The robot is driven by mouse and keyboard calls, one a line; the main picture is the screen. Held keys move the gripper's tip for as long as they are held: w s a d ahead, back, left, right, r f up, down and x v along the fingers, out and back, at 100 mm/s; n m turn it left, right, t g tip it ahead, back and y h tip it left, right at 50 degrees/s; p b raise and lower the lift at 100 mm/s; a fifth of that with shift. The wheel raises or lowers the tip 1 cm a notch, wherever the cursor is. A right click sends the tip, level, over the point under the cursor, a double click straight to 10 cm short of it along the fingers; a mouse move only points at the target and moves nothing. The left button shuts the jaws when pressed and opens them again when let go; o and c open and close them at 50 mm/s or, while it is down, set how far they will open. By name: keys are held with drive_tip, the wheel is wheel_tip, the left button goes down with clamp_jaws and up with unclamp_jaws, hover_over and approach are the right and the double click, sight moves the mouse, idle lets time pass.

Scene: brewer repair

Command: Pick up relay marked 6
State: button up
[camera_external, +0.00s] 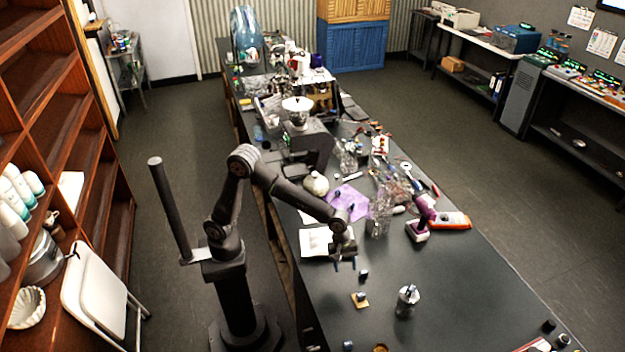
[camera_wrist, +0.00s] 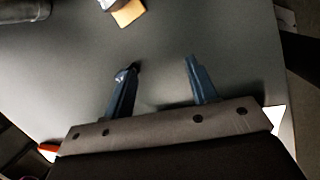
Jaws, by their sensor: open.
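My gripper (camera_external: 345,262) hangs over the dark workbench with its fingers pointing down. In the wrist view its two blue fingers (camera_wrist: 163,65) are wide apart with only bare bench visible between them. A small dark block (camera_external: 363,275), possibly a relay, is just right of the fingers. Another small block (camera_external: 361,295) sits on an orange-tan pad (camera_external: 360,304). That pad (camera_wrist: 129,13) also shows at the top of the wrist view, ahead of the fingers. No number is readable on either block, so I cannot tell which is marked 6.
A metal canister (camera_external: 407,301) stands right of the pad. A white sheet (camera_external: 316,241) lies behind the gripper, near a purple cloth (camera_external: 348,201). A pink-and-white device (camera_external: 419,230) and an orange tool (camera_external: 451,221) lie farther right. The right front bench is mostly clear.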

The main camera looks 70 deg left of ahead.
drive_tip(key=w+a+r+n+h, duration=0.2)
drive_tip(key=w+a+r+n, duration=0.3)
drive_tip(key=w+r, duration=0.4)
drive_tip(key=m, duration=0.1)
approach(364, 270)
drive_tip(key=shift+g, duration=0.4)
drive_tip(key=x, duration=0.5)
drive_tip(key=shift+w+a, duration=0.1)
drive_tip(key=shift+w, duration=0.15)
drive_tip(key=shift+x, duration=2.75)
drive_tip(key=shift+r, duration=0.1)
drive_tip(key=c, duration=1)
